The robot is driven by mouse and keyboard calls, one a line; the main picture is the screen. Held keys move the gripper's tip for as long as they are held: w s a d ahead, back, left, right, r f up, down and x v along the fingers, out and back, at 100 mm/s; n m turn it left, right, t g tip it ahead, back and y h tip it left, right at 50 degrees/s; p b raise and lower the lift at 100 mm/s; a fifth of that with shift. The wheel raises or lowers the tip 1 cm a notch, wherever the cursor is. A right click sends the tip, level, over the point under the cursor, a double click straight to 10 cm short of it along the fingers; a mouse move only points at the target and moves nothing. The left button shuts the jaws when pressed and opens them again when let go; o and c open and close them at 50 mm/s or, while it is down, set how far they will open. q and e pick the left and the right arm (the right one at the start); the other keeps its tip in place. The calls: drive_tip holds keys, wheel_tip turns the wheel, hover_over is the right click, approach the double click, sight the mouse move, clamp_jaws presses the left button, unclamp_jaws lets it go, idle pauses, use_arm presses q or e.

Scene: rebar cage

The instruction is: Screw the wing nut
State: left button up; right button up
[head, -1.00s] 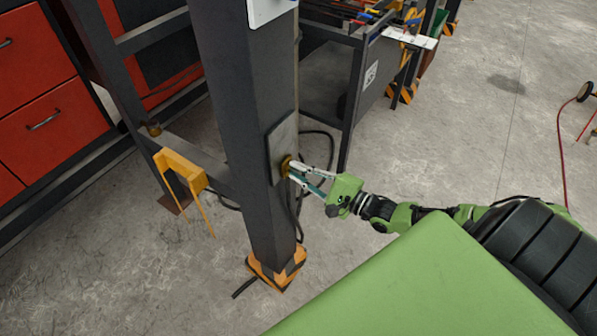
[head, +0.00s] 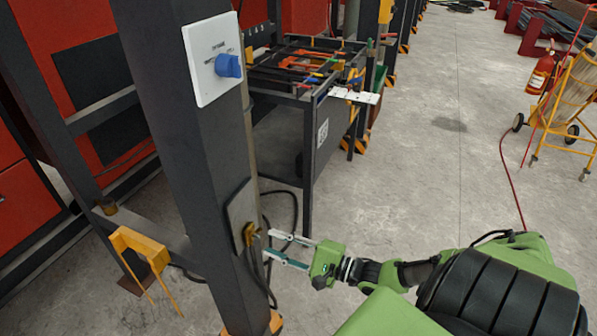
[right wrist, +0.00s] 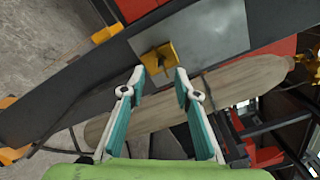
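The wing nut (head: 249,234) is brassy yellow and sits on a grey metal plate (head: 238,208) on the dark post (head: 190,130). In the right wrist view the wing nut (right wrist: 158,58) stands out from the plate (right wrist: 205,32), just beyond the fingertips. My right gripper (head: 267,243) points at it from the right; in the wrist view the gripper (right wrist: 160,76) has its fingers apart with nothing between them. They look clear of the nut. My left gripper is not in view.
A white panel with a blue knob (head: 228,66) is higher on the post. A yellow bracket (head: 140,250) is at the left. A black cable hangs behind the post. A tool cart (head: 305,125) stands behind. Open floor (head: 440,150) lies to the right.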

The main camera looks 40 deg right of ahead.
drive_tip(key=v, duration=0.7)
drive_tip(key=shift+s, duration=0.25)
drive_tip(key=shift+d+f, duration=0.1)
drive_tip(key=s+f+n+g+h, duration=0.2)
drive_tip(key=s+f+n, duration=0.15)
drive_tip(key=f, duration=0.75)
drive_tip(key=s+f+n+g+h, duration=0.25)
drive_tip(key=f+n, duration=0.25)
drive_tip(key=f, duration=0.5)
drive_tip(key=s+f+n+g+h, duration=0.2)
drive_tip(key=s+f+n+g, duration=0.15)
drive_tip(key=f, duration=0.75)
drive_tip(key=s+a+f+n+g, duration=0.2)
drive_tip(key=s+a+f+n, duration=0.1)
drive_tip(key=s, duration=0.4)
drive_tip(key=s+a+f+n+g, duration=0.3)
drive_tip(key=s+a+f, duration=0.3)
drive_tip(key=s+f, duration=0.1)
drive_tip(key=s+a+f+n+g, duration=0.2)
drive_tip(key=s+a+f+n, duration=0.2)
drive_tip(key=s, duration=0.5)
drive_tip(key=shift+s+a+f+g, duration=0.15)
drive_tip(key=shift+a+f+g, duration=0.15)
drive_tip(key=shift+f, duration=0.15)
drive_tip(key=shift+a, duration=0.15)
